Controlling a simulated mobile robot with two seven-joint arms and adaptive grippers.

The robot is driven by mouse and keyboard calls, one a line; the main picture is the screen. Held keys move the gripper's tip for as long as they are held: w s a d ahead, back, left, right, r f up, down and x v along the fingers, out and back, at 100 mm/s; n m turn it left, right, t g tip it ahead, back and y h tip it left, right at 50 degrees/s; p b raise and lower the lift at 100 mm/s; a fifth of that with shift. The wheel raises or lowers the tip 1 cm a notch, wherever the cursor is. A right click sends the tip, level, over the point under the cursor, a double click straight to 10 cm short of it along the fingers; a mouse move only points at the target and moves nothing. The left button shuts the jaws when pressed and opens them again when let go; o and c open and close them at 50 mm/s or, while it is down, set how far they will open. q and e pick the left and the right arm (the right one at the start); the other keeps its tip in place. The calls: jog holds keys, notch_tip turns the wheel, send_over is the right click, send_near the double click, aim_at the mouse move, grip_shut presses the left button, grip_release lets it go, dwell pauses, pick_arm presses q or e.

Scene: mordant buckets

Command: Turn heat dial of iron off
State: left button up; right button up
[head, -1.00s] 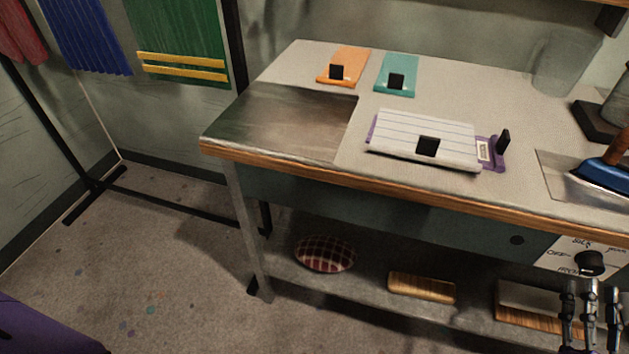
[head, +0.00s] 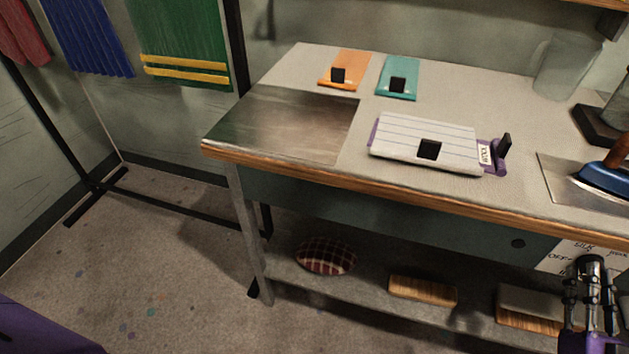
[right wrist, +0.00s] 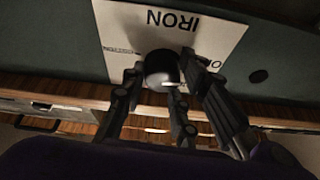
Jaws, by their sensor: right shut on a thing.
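The heat dial (right wrist: 160,66) is a dark round knob on a white plate (right wrist: 190,40) marked IRON, upside down in the right wrist view. My right gripper (head: 592,282) is in front of the plate and mostly hides the dial there. In the right wrist view its fingers (right wrist: 168,88) are closed around the dial. The dial's exact setting cannot be read. The blue iron (head: 606,180) rests on a metal plate on the bench. My left gripper is out of view.
The bench edge (head: 420,194) runs just above the dial plate. A lower shelf (head: 370,287) holds a plaid cushion (head: 325,256) and wooden blocks (head: 423,290). A purple-and-white board (head: 425,140) lies on the bench.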

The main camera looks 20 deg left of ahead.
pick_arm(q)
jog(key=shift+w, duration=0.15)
pick_arm(e)
jog(key=shift+d+r+n+y, duration=0.1)
jog(key=shift+d+n+y, duration=0.1)
jog(key=shift+n+y, duration=0.4)
jog(key=shift+d+r+n+y, duration=0.1)
jog(key=shift+d+n+y, duration=0.1)
jog(key=shift+n, duration=0.7)
jog(key=o, duration=1)
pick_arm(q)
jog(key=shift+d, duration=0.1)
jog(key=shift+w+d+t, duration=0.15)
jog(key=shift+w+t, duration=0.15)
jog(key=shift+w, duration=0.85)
pick_arm(e)
jog(key=v, duration=1.2)
jog(key=shift+r, duration=0.1)
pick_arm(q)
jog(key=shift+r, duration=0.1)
pick_arm(e)
jog(key=shift+a, duration=0.1)
